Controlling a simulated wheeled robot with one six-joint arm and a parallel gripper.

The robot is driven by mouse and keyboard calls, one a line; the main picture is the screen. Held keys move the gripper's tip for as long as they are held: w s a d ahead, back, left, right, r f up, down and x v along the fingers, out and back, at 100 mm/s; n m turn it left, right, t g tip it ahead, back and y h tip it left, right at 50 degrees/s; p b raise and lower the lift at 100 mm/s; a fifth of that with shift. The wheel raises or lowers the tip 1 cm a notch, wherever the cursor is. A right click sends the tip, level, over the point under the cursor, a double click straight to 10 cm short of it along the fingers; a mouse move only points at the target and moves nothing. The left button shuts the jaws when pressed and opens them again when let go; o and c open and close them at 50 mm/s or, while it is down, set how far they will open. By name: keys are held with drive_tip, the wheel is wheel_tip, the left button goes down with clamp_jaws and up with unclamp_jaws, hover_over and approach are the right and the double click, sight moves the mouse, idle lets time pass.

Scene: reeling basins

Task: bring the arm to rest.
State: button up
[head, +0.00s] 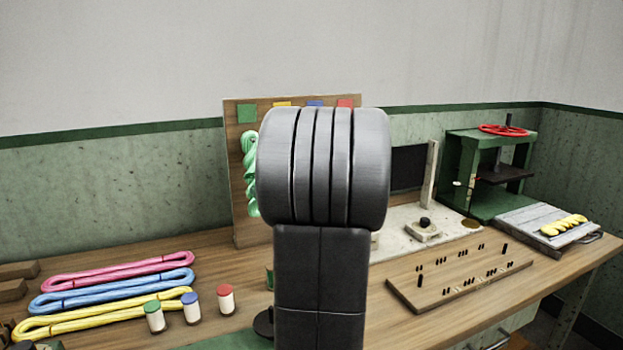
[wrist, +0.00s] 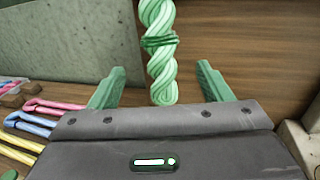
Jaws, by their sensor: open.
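My arm stands upright in the middle of the head view and hides part of the board behind it; my gripper is hidden there. In the wrist view my gripper (wrist: 158,88) is open, its two green fingers spread apart with nothing held between them. A twisted green skein (wrist: 158,50) hangs upright ahead of the fingers, its lower end between them in the picture. In the head view this skein (head: 250,175) hangs at the left part of the wooden board (head: 236,220), below colored squares.
Pink (head: 120,270), blue (head: 110,290) and yellow (head: 100,313) skeins lie on the bench at left, near three capped jars (head: 191,308). A pegged wooden board (head: 460,280) lies at right. A green press (head: 490,170) and a grey board with a yellow twisted skein (head: 563,226) stand further right.

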drive_tip(key=v, duration=0.6)
drive_tip(key=p+x, duration=0.1)
drive_tip(key=x, duration=1.3)
drive_tip(key=s+d+r, duration=0.2)
drive_tip(key=s+d, duration=0.2)
drive_tip(key=s, duration=0.6)
drive_tip(key=shift+s, duration=0.25)
drive_tip(key=shift+d+f, duration=0.1)
drive_tip(key=shift+f, duration=0.05)
